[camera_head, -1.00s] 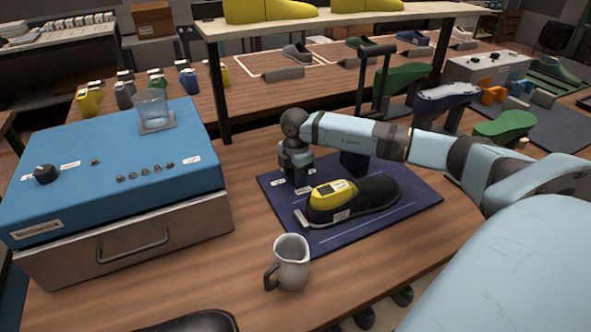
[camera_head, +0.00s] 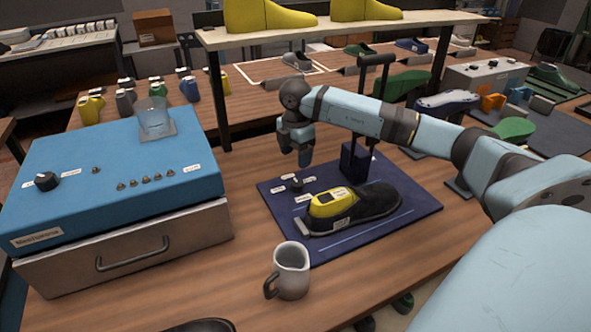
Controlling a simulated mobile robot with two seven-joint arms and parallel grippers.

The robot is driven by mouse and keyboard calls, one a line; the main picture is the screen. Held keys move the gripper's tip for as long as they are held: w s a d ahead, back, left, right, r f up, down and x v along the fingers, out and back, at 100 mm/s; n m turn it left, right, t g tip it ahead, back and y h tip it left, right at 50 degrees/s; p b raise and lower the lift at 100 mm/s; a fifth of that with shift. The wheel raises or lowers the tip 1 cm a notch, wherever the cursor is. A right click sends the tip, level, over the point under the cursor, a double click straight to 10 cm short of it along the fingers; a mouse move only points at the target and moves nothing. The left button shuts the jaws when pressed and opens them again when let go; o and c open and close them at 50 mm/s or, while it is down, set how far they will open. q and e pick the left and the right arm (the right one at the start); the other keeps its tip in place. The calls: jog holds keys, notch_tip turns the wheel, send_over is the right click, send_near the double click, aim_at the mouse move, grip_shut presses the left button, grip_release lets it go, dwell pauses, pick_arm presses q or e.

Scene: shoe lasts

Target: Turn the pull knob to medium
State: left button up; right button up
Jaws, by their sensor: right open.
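A small dark knob (camera_head: 296,184) stands on the dark blue mat (camera_head: 405,222), with several white labels around it too small to read. Another black knob (camera_head: 46,181) is on top of the blue machine box (camera_head: 110,205) at left. I cannot tell from the labels which one is the pull knob. My right gripper (camera_head: 294,156) points down with its fingers parted and empty, above and behind the mat knob and apart from it. My left gripper is not in view.
A black shoe (camera_head: 375,202) with a yellow piece (camera_head: 330,201) lies on the mat in front of the knob. A dark post (camera_head: 356,165) stands behind it.

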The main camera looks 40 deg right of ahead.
jog(key=shift+r, duration=2.1)
